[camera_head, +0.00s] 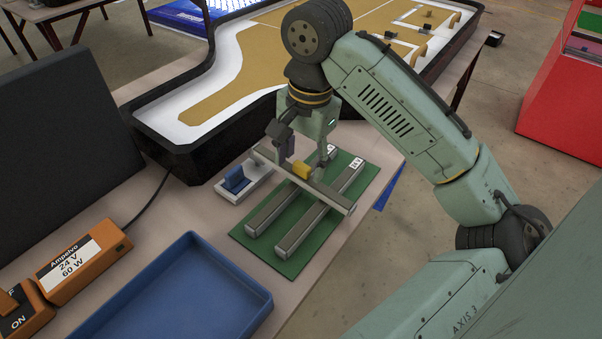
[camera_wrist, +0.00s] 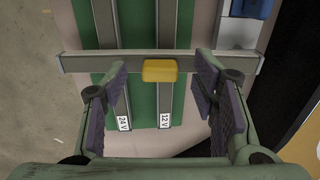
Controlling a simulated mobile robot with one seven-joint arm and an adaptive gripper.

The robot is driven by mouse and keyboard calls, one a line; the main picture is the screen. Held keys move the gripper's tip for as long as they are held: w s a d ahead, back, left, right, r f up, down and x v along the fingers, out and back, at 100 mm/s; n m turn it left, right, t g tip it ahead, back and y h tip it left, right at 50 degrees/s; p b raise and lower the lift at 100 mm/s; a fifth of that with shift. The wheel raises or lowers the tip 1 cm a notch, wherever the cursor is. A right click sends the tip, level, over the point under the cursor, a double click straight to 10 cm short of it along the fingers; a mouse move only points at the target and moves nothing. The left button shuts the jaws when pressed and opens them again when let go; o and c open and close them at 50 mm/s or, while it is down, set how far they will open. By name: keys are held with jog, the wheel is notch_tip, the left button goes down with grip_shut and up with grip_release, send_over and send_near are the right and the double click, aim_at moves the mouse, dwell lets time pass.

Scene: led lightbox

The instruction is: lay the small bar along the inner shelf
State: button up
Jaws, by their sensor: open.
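A small grey bar (camera_head: 335,196) with a yellow block (camera_head: 301,172) at its middle lies crosswise over two long grey rails on a green board (camera_head: 260,252). In the wrist view the bar (camera_wrist: 210,64) spans both rails, its ends overhanging them; I cannot tell if it touches them. My gripper (camera_head: 303,157) is open above the bar. In the wrist view its fingers (camera_wrist: 161,94) stand on either side of the yellow block (camera_wrist: 160,71), with gaps on both sides. The rails are labelled 24V (camera_wrist: 123,123) and 12V (camera_wrist: 165,120). I cannot tell which part is the inner shelf.
A switch with a blue rocker (camera_head: 236,179) sits left of the board. A blue tray (camera_head: 262,316) and an orange power supply (camera_head: 82,262) are at the front left. A black-walled box (camera_head: 185,160) with white and tan inside stands behind. The table edge is close on the right.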

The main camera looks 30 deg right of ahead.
aim_at(302, 166)
jog(key=shift+f, duration=0.45)
grip_shut()
dwell(0.4)
jog(key=shift+r, duration=0.1)
notch_tip(302, 166, up, 18)
jog(key=shift+p, duration=0.35)
